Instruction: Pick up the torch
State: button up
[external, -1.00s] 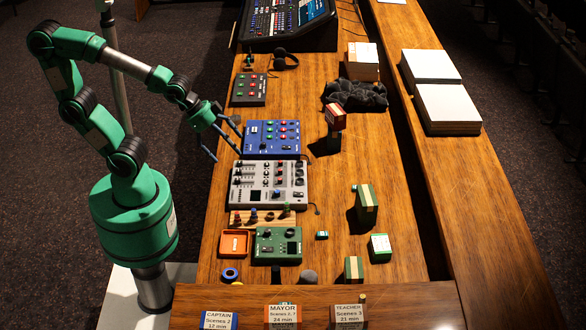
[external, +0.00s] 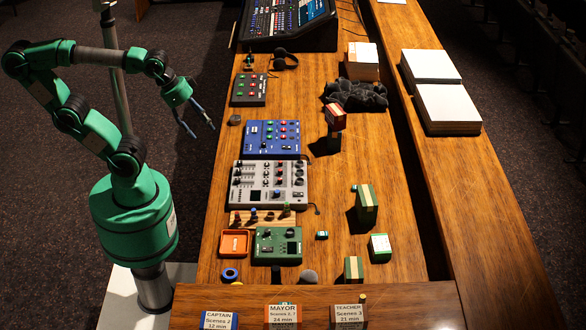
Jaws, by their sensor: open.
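I cannot pick out a torch with certainty. A small dark upright item (external: 276,273) stands below the green box at the front of the desk, too small to identify. A dark round item (external: 235,120) lies by the desk's left edge, left of the blue mixer. My gripper (external: 204,132) is open and empty, fingers pointing down, in the picture just left of the desk's left edge. It appears apart from everything on the desk.
A blue mixer (external: 272,137), a grey mixer (external: 268,185) and a green box (external: 278,245) line the left half of the wooden desk. An orange tray (external: 234,243) sits front left. Small green boxes (external: 367,203) stand at right. Wood between is partly clear.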

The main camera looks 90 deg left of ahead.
dwell(0.3)
jog(key=w+d+f+m+g, duration=0.1)
jog(key=w+d, duration=0.2)
jog(key=w, duration=0.2)
jog(key=w+d+f+m, duration=0.1)
jog(key=w+d, duration=0.2)
jog(key=w, duration=0.3)
jog(key=m+g+p, duration=0.3)
jog(key=m+g, duration=0.2)
jog(key=m, duration=0.1)
send_over(274, 268)
notch_tip(274, 268, down, 29)
jog(key=shift+w+a+r, duration=0.1)
jog(key=shift+w+a, duration=0.05)
jog(key=shift+d+f, duration=0.2)
jog(key=shift+f, duration=0.1)
jog(key=shift+f, duration=0.1)
